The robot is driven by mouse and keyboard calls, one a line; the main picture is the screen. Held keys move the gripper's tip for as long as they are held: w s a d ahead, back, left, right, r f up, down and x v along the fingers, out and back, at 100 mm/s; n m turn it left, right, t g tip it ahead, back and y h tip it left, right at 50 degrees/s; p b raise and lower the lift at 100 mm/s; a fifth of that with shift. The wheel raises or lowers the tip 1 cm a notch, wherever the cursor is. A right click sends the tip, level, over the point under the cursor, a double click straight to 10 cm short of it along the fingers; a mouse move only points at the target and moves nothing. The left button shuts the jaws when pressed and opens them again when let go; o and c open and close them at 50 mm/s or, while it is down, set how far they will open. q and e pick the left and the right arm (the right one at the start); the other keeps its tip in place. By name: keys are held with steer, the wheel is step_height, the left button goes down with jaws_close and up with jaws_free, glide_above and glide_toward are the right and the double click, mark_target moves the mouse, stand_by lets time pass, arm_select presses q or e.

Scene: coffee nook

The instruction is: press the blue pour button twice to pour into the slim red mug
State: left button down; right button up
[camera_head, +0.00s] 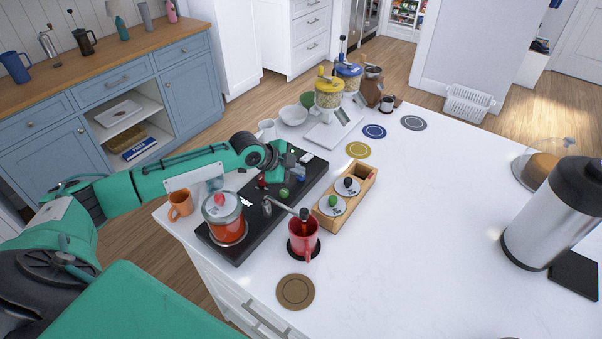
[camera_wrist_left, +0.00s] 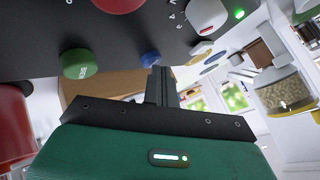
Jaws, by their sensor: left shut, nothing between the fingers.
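The black pour station (camera_head: 232,248) lies on the white counter with a glass jar of red liquid on it. Its spout reaches over the slim red mug (camera_head: 303,238), which stands upright on a dark round coaster; part of the mug shows at the left edge of the left wrist view (camera_wrist_left: 14,125). The blue pour button (camera_wrist_left: 150,58) is right by the tips of my left gripper (camera_wrist_left: 161,78); whether they touch is unclear. A green button (camera_wrist_left: 79,63) and a red button (camera_wrist_left: 118,3) are on the same panel. My left gripper is shut and empty. My right gripper is out of view.
A wooden tray (camera_head: 345,209) with round lids stands right of the station, and an orange mug (camera_head: 180,204) at its left. Grain dispensers (camera_head: 329,93) stand behind. A steel urn (camera_head: 551,213) is at the right. The counter's middle is clear.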

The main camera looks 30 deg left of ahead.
mark_target(297, 177)
arm_select(q)
steer(key=shift+r+p, duration=0.55)
steer(key=shift+r, duration=0.35)
steer(key=shift+r, duration=0.1)
step_height(297, 177, up, 5)
steer(key=p, duration=0.4)
stand_by(0.4)
